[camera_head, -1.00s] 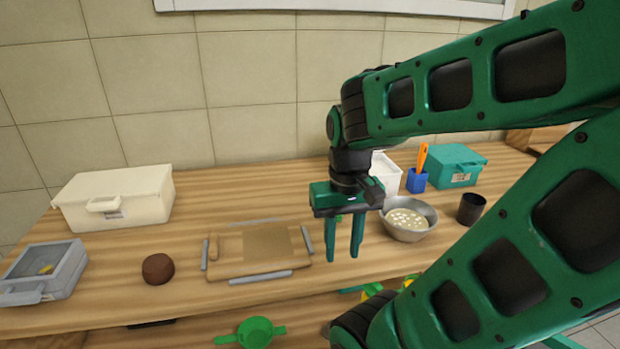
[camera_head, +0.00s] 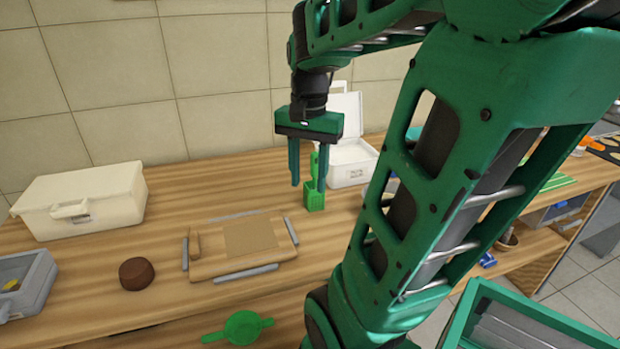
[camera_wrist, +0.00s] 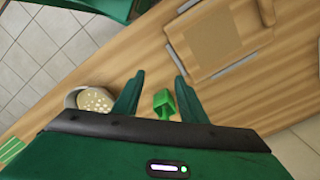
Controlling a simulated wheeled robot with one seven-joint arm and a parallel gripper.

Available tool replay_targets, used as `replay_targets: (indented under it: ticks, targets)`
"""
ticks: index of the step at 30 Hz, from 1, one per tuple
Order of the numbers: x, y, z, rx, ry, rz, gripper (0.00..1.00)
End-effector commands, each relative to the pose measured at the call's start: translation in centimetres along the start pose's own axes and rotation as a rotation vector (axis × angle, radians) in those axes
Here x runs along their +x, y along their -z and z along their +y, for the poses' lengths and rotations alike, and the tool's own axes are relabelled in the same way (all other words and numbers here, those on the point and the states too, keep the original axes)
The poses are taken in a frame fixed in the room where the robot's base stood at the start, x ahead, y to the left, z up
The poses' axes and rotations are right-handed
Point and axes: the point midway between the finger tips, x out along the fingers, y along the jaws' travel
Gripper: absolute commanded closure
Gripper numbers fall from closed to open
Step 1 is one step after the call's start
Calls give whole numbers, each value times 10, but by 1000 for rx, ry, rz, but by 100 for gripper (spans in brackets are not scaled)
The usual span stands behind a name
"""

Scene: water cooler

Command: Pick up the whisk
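I cannot clearly make out a whisk in any view. A small green holder (camera_head: 314,199) stands on the wooden counter, with a green upright piece above it that I cannot identify. The holder also shows in the wrist view (camera_wrist: 164,103), between my fingers in the picture. My gripper (camera_head: 308,187) is open, pointing down, with nothing visibly held. In the head view its fingers overlap the holder's upright piece; I cannot tell whether they touch. My gripper's two spread fingers also show in the wrist view (camera_wrist: 158,78).
A wooden board (camera_head: 212,265) lies left of the holder. A brown round item (camera_head: 136,273), a cream box (camera_head: 85,200) and a grey case (camera_head: 38,285) stand farther left. An open white box (camera_head: 346,176) is behind right. A bowl (camera_wrist: 76,98) with pale pieces shows in the wrist view.

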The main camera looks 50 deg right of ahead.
Motion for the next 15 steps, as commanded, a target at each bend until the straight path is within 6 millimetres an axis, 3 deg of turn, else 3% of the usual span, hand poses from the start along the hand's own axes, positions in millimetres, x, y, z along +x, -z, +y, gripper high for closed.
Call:
replay_targets:
  ticks: [1, 6, 9, 15]
  targets:
    - [-11, 20, -8, 129, -3, 1, 62]
    - [-38, 70, -25, 513, -3, 2, 62]
    - [-49, 92, -30, 672, -1, 3, 62]
    - [-56, 112, -35, 835, -3, 1, 62]
